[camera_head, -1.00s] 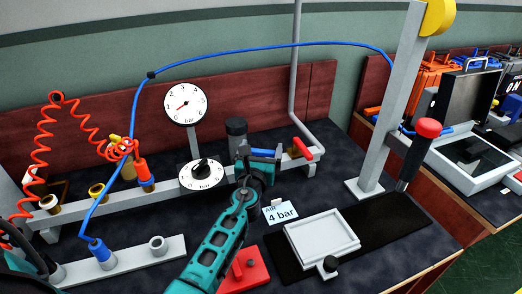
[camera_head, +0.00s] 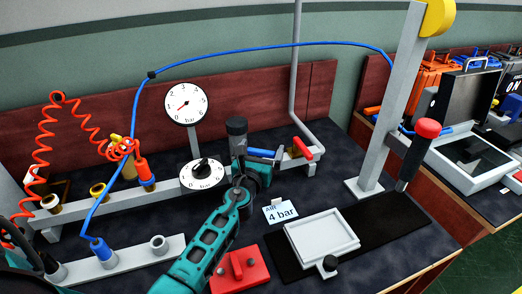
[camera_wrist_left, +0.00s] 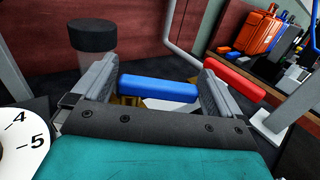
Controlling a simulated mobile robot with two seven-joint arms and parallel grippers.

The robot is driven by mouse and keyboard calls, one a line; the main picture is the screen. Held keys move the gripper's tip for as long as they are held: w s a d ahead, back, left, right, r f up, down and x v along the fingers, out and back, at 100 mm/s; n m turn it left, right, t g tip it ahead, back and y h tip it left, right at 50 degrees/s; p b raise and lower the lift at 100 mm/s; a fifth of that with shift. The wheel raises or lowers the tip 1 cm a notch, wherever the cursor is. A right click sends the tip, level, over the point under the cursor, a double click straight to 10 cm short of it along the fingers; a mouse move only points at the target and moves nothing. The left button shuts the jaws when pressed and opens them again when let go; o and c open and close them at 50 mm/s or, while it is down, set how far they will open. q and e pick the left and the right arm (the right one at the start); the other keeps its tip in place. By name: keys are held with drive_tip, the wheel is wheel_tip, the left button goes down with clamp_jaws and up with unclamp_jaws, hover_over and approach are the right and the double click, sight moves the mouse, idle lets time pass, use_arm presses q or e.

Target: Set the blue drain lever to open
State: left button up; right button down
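The blue drain lever (camera_head: 262,153) is on the pipe fitting behind the 4 bar card, left of a red lever. In the left wrist view the blue lever (camera_wrist_left: 158,89) lies crosswise, visible between my two finger sides. My left gripper (camera_head: 250,152) is at the lever's left end in the head view. Its fingers (camera_wrist_left: 158,72) are spread apart, with nothing clamped between them. Whether a finger touches the lever I cannot tell. My right gripper is not in view.
The red lever (camera_head: 302,148) is close on the right. A dark-capped cylinder (camera_head: 237,128) stands just behind my gripper, and a round dial knob (camera_head: 202,171) is on the left. A pressure gauge (camera_head: 186,104) stands behind. A white tray (camera_head: 321,239) lies in front right.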

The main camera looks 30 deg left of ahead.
use_arm(q)
drive_tip(key=v, duration=1.3)
drive_tip(key=shift+d, duration=0.1)
idle(0.3)
